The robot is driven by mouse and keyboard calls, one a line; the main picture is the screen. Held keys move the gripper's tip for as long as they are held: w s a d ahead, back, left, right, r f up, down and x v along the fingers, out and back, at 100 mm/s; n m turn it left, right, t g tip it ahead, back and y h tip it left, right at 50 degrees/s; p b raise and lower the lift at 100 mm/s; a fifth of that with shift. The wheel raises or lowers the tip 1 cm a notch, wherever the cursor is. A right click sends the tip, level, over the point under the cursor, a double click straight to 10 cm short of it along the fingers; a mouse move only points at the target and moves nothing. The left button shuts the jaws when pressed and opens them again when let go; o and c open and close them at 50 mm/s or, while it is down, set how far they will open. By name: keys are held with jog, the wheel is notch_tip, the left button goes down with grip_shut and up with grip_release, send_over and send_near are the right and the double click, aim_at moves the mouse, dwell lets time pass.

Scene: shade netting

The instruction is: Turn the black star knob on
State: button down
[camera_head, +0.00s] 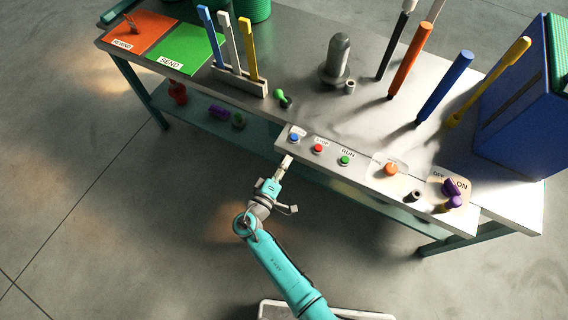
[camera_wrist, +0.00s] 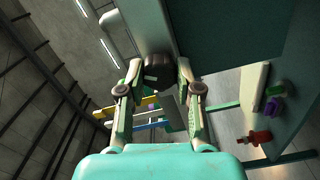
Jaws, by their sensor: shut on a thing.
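The black knob (camera_wrist: 157,70) sits between my two fingertips in the wrist view, against the pale underside or front of the control panel. My gripper (camera_wrist: 158,84) is shut on it, with one finger at each side. In the head view my gripper (camera_head: 286,162) is at the front left edge of the panel (camera_head: 358,174), below the blue button. The knob is hidden there, and its turn position cannot be told.
The panel carries blue (camera_head: 294,138), red (camera_head: 318,148), green (camera_head: 345,160) and orange (camera_head: 390,169) buttons and a purple knob (camera_head: 453,187) by OFF/ON labels. Tall coloured bars and a blue bin (camera_head: 520,115) stand behind. Open floor lies in front.

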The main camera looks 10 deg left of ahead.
jog(key=m, duration=0.5)
jog(key=shift+m, duration=0.3)
jog(key=shift+f, duration=0.1)
dwell(0.3)
jog(key=c, duration=0.8)
grip_release()
jog(key=v, duration=1.2)
